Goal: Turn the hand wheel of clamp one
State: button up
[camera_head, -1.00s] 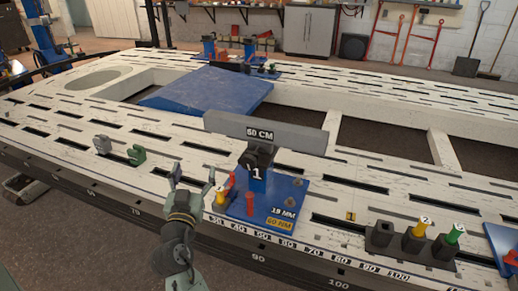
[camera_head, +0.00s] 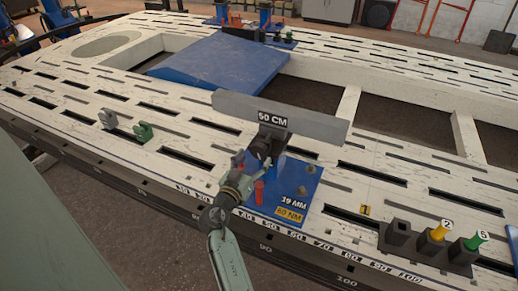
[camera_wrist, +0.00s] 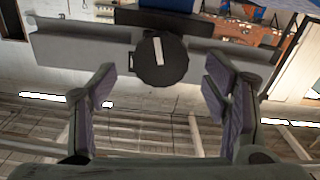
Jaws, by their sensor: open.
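Clamp one stands on a blue base plate (camera_head: 292,200) marked 19 MM and 60 NM. Its black round hand wheel (camera_head: 262,147) faces the front edge of the bench. In the wrist view the wheel (camera_wrist: 174,72) is a dark disc with a white bar mark, a little above the gap between my fingers. My gripper (camera_head: 254,166) is open in front of the wheel, its fingers (camera_wrist: 160,88) spread to either side and apart from it. The gripper and wrist hide part of the clamp and the clamp's number in the head view.
A grey beam (camera_head: 325,124) labelled 50 CM lies behind the clamp. A red peg (camera_head: 259,191) stands on the base plate. A black holder (camera_head: 405,254) with yellow and green pieces is at right. Grey and green hooks (camera_head: 143,132) stand at left.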

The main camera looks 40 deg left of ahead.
aim_at(258, 153)
jog(key=shift+p+x, duration=0.35)
jog(key=shift+x, duration=1.9)
jog(key=c, duration=1.2)
jog(key=shift+o, duration=0.2)
